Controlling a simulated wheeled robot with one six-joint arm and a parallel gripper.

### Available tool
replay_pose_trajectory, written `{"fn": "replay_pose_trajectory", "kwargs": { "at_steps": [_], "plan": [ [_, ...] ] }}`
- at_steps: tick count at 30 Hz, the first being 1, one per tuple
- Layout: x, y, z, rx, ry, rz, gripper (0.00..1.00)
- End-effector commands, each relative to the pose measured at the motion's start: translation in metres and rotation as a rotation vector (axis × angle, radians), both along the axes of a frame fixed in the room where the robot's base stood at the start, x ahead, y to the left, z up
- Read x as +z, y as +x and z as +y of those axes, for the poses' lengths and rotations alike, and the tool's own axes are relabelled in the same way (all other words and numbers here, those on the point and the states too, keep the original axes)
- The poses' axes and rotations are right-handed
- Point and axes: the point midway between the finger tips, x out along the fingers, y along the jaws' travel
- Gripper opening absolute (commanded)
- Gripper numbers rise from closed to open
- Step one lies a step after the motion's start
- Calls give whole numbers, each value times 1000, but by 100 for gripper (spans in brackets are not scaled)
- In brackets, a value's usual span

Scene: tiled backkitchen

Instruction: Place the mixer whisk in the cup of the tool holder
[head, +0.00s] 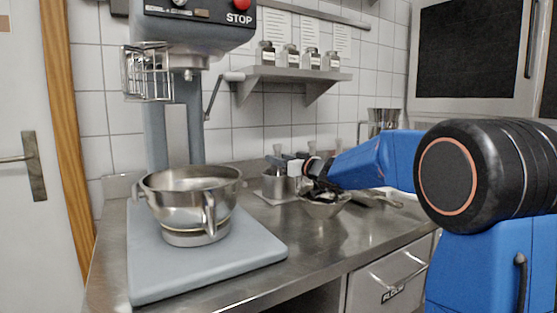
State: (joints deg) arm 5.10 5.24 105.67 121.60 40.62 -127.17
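My gripper (322,193) is at the end of the blue arm, low over the counter. Its dark fingers are over a small metal bowl (325,210) and partly cover it. The fingers are small and dark here, so I cannot tell whether they are open or shut, or hold anything. A metal cup (273,187) stands just left of the gripper on a flat base and looks like the cup of the tool holder. The gripper and arm hide what is to its right. I cannot clearly make out the mixer whisk.
A large steel mixing bowl (190,193) stands on the grey mixer base (210,264) at left, under the mixer head (200,22). A wire guard (147,80) hangs there. Several jars stand on the wall shelf (290,74). The front steel counter (320,243) is clear.

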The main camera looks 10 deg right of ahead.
Motion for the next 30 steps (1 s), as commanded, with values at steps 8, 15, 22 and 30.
{"fn": "replay_pose_trajectory", "kwargs": {
  "at_steps": [8, 15, 22, 30],
  "plan": [
    [4, -6, -4, -1, -1, -2, 38],
    [2, -38, -22, -3, 1, -1, 38],
    [0, -61, -34, -1, -1, 0, 38],
    [0, -66, -36, 0, 0, 0, 38]
  ]
}}
